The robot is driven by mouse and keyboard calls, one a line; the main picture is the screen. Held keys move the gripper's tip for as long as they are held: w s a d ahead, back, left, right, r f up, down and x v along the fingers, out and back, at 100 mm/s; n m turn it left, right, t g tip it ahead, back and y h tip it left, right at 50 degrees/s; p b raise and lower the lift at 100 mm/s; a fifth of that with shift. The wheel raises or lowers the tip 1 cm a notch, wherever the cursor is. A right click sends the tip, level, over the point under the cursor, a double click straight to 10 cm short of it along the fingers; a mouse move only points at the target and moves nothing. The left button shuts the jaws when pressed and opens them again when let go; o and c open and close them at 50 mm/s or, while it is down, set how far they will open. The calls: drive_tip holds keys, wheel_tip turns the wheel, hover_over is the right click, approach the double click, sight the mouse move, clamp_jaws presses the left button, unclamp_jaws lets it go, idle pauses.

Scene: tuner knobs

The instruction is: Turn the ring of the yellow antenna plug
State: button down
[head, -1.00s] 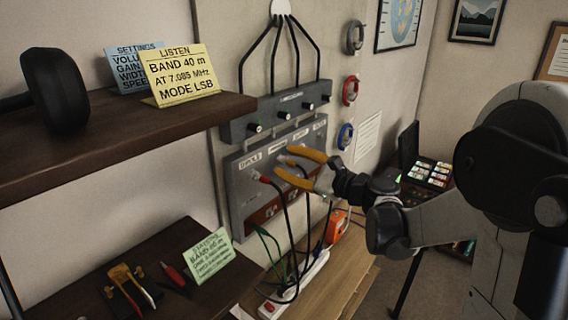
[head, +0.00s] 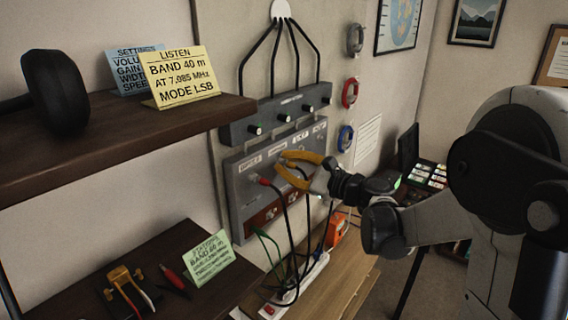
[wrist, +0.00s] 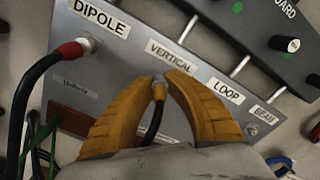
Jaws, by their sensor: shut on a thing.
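The antenna panel (head: 238,185) is a grey plate on the wall with labelled sockets. The yellow antenna plug (wrist: 158,91) sits in the socket under the VERTICAL label (wrist: 170,55), with a black cable (wrist: 152,125) running down from it. My gripper (wrist: 157,80) has yellow fingers, shut on the plug's ring from both sides; the fingertips hide part of the ring. In the head view my gripper (head: 280,161) reaches the panel from the right, and the plug is mostly hidden between its fingers.
A red plug (wrist: 72,50) with a black cable sits in the DIPOLE socket, left of my fingers. The LOOP and BEAM sockets lie to the right. A box with several knobs (head: 283,117) is mounted above the panel. A power strip (head: 300,284) lies on the desk below.

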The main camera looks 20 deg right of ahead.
drive_tip(key=shift+n, duration=0.4)
drive_tip(key=n, duration=0.4)
drive_tip(key=shift+n, duration=0.4)
drive_tip(key=n, duration=0.5)
drive_tip(key=shift+b, duration=0.3)
drive_tip(key=shift+r+n, duration=0.1)
drive_tip(key=shift+n, duration=0.3)
drive_tip(key=c, duration=1.3)
unclamp_jaws()
drive_tip(key=shift+d, duration=0.1)
